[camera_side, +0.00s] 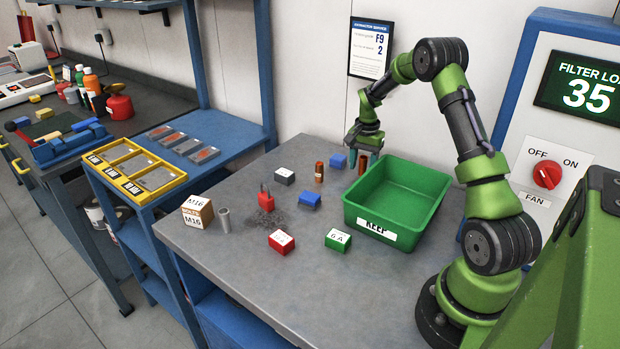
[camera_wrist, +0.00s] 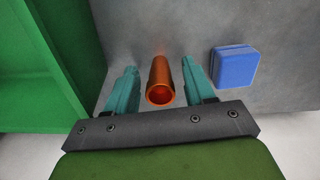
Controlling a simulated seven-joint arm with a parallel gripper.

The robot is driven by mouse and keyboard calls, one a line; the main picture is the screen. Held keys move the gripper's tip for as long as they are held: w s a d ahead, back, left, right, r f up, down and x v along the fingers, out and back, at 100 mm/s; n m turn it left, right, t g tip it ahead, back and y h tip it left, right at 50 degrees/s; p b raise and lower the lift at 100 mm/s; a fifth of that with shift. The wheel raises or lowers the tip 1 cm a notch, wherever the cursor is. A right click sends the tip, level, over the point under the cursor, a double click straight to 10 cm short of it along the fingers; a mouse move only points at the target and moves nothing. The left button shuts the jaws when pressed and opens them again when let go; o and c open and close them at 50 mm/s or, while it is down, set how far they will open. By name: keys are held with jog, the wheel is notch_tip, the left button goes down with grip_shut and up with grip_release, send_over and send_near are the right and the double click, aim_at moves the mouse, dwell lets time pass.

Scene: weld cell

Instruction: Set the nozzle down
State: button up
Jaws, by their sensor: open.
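The copper-orange nozzle (camera_wrist: 161,76) is a hollow tube between the fingers of my gripper (camera_wrist: 160,92) in the wrist view. Its open end faces the camera. My gripper is open, with a visible gap on each side of the nozzle. In the side view my gripper (camera_side: 364,160) is low over the back of the grey table (camera_side: 225,270), beside the green bin's back left corner.
The green bin (camera_side: 378,222), labelled KEEP, is close by. A blue block (camera_wrist: 234,66) lies just beside the fingers, also in the side view (camera_side: 338,161). A second copper cylinder (camera_side: 319,172) stands nearby.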

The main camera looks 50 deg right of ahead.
aim_at(364, 157)
notch_tip(364, 157, up, 12)
jog(key=shift+f, duration=0.25)
jog(key=a+r+n+t, duration=0.25)
jog(key=a+r, duration=0.55)
jog(key=a, duration=0.4)
jog(key=s+a+r+n+t+y, duration=0.1)
jog(key=s+a+n, duration=0.4)
jog(key=a, duration=0.6)
jog(key=s+a+r+n+t+y, duration=0.1)
jog(key=s+a+r+n+t, duration=0.1)
jog(key=s+a, duration=0.8)
jog(key=a+n+t, duration=0.1)
jog(key=n, duration=0.1)
jog(key=shift+s+a+r+n+t, duration=0.2)
jog(key=shift+s+r+n+t, duration=0.05)
jog(key=shift+r+n+t, duration=0.1)
